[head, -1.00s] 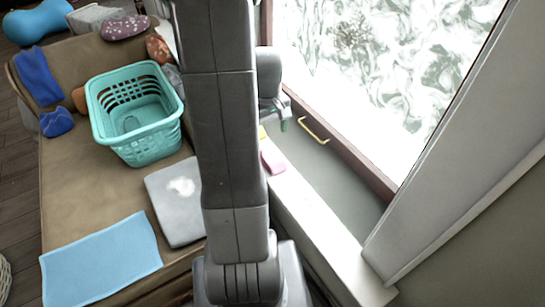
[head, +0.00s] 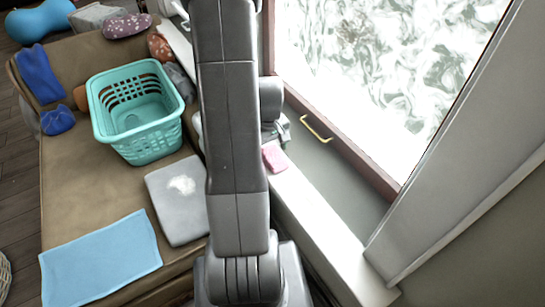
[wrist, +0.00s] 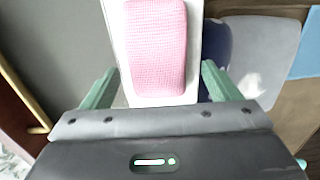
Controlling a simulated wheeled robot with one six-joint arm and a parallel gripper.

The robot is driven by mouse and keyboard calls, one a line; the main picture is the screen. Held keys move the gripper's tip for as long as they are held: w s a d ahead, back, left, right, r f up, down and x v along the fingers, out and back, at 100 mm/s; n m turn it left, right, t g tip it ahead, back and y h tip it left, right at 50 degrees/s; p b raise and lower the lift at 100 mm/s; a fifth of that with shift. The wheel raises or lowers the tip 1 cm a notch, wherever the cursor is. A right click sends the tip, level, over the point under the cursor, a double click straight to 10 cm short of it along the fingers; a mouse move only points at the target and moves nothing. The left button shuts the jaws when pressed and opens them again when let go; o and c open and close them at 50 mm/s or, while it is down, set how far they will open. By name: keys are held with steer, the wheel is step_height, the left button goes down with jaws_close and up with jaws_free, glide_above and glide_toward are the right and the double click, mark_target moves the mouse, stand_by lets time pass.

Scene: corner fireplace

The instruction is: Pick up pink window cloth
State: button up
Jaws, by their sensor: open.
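The pink window cloth (head: 275,156) lies on the white window sill, just right of my arm in the head view. In the wrist view the cloth (wrist: 157,45) is a pink, waffle-textured rounded block ahead of my gripper. My gripper (wrist: 155,85) is open, with its green fingers to the left and right of the cloth's near end and nothing between them that I can see held. In the head view the gripper is mostly hidden behind my arm.
The white sill (head: 315,222) runs beside the window with a brass handle (head: 316,130). On the brown couch are a teal basket (head: 140,115), a grey cushion (head: 172,215) with a white patch, and a blue mat (head: 100,262).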

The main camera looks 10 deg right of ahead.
mark_target(270, 149)
steer(key=c, duration=1.1)
step_height(270, 149, up, 10)
steer(key=shift+r+p, duration=0.1)
steer(key=shift+p, duration=0.5)
